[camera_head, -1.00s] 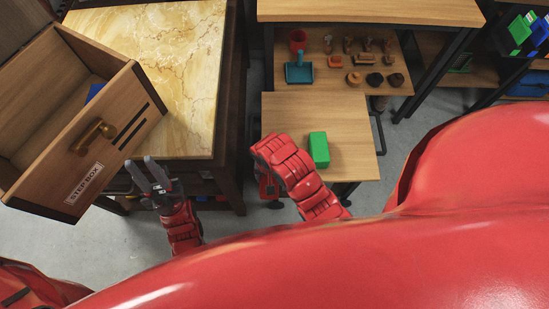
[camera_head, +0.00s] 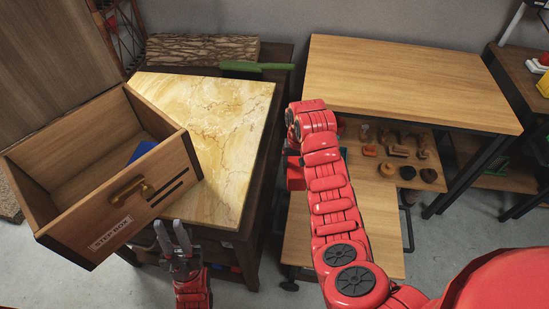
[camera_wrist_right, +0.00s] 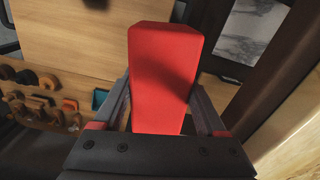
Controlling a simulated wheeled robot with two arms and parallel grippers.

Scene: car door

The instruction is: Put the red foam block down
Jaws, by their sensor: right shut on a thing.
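The red foam block (camera_wrist_right: 165,75) fills the middle of the right wrist view. My right gripper (camera_wrist_right: 163,108) is shut on it, one finger along each side. In the head view the right arm reaches over the low wooden shelf, and its gripper is mostly hidden by the arm. A red shape (camera_head: 295,175) below the hand may be the block, held beside the marble-topped table. My left gripper (camera_head: 171,232) is open and empty, in front of the wooden drawer box.
The wooden drawer box (camera_head: 118,185) with a brass handle holds a blue thing. The marble top (camera_head: 215,120) has free room. A wooden tabletop (camera_head: 405,85) at the back is bare. Several brown pieces (camera_head: 408,172) sit on the shelf below. A green-handled tool (camera_head: 255,67) lies behind.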

